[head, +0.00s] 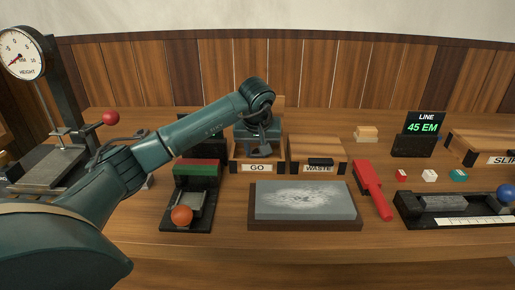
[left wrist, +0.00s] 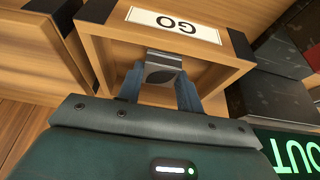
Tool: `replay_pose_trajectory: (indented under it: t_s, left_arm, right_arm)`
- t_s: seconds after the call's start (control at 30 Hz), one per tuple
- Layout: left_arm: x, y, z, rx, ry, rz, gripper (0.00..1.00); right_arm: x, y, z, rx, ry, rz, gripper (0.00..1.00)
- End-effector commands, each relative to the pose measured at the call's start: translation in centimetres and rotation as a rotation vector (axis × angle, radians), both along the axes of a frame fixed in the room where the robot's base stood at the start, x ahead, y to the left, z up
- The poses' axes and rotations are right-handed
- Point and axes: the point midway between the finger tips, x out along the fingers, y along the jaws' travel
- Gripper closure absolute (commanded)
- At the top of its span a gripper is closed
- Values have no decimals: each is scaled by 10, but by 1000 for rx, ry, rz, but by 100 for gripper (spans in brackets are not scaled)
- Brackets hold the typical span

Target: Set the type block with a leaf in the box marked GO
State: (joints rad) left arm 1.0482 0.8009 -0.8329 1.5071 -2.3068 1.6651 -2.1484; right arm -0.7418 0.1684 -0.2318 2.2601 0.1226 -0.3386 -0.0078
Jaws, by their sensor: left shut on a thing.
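The type block (left wrist: 164,68) is a small grey metal piece with a dark leaf-like mark on its face, seen in the left wrist view. My left gripper (left wrist: 160,92) is shut on it, one finger on each side. The wooden box marked GO (head: 257,168) stands at the middle back of the table. In the head view my left gripper (head: 262,151) points down over this box. In the left wrist view the block is within the outline of the box marked GO (left wrist: 172,25), near its labelled wall. I cannot tell whether it touches the floor. My right gripper is not in view.
The WASTE box (head: 318,168) stands close on the right. A grey stone slab (head: 305,200) lies in front. A black stand with an orange ball (head: 182,215) is at left front. A red-handled tool (head: 372,190) lies right of the slab. A height gauge (head: 22,55) stands far left.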

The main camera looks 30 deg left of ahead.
Motion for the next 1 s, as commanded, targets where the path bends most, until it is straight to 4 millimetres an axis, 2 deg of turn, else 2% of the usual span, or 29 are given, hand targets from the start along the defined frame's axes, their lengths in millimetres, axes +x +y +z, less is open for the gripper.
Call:
replay_pose_trajectory:
  t_s: [0.27,0.3,0.53,0.8,0.87,1.0]
  left_arm:
    - [0,0,-2,1,-2,1,92]
    - [0,0,-2,0,-1,1,61]
    - [0,0,-1,0,-1,1,42]
    - [0,0,1,0,-1,1,42]
    - [0,0,5,0,-2,1,42]
    - [-7,-4,26,1,-5,1,42]
  right_arm:
    - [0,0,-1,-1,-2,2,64]
    - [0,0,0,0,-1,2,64]
    - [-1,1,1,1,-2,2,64]
    - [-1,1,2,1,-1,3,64]
    - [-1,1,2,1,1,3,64]
    - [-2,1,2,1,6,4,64]
